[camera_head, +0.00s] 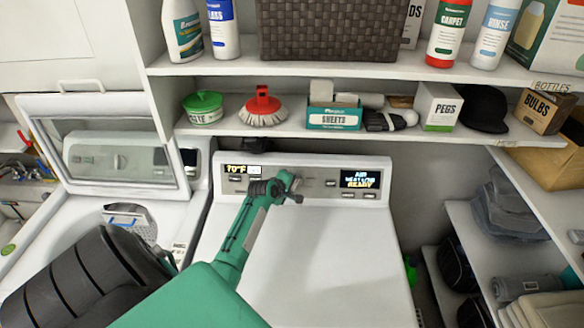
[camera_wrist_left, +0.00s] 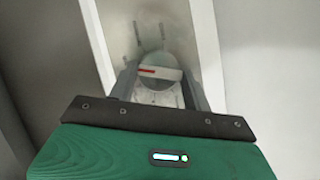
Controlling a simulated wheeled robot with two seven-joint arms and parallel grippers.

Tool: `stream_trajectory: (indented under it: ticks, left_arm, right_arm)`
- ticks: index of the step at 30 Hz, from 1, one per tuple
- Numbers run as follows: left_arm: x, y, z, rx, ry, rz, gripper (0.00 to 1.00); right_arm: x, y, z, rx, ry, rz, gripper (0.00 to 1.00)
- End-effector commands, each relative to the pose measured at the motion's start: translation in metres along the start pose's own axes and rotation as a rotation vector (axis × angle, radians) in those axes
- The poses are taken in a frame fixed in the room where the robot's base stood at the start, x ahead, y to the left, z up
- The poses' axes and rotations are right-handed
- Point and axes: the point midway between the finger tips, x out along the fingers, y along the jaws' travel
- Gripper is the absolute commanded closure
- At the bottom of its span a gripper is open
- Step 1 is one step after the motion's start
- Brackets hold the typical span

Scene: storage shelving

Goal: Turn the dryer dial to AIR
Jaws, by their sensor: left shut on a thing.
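The white dryer (camera_head: 305,255) stands in the middle of the head view, with its control panel (camera_head: 318,188) at the back. My left arm reaches over the dryer top, and my left gripper (camera_head: 284,186) is at the middle of the panel. The round grey dial (camera_wrist_left: 158,72) shows between the fingers in the left wrist view. It has a pale grip bar with a red line lying nearly level in that picture. The gripper is shut on the dial. In the head view the gripper mostly hides the dial and its markings. My right gripper is out of view.
A lit display (camera_head: 360,180) on the panel's right ends with "READY"; its upper lines are hard to read. A smaller display (camera_head: 236,169) reads about 70°F. A shelf (camera_head: 400,131) with boxes and a brush overhangs the panel. An open-lidded washer (camera_head: 75,205) stands left.

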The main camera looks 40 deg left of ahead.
Motion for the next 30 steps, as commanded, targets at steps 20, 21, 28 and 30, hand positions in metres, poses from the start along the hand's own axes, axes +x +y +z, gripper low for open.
stream_trajectory:
  ticks: [20,21,28,30]
  left_arm:
    - [0.0004,-0.0008,0.0013,0.012,-0.002,-0.007,0.29]
    - [0.0003,-0.0007,0.0011,0.012,-0.002,-0.007,0.29]
    - [-0.0014,-0.0007,0.0006,0.012,-0.001,-0.006,0.29]
    - [-0.0047,-0.0016,0.0006,0.011,-0.001,-0.007,0.29]
  right_arm:
    - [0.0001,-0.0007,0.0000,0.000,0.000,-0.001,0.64]
    - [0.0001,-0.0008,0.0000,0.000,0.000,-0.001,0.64]
    - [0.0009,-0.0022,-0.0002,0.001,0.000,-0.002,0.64]
    - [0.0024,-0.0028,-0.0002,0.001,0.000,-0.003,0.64]
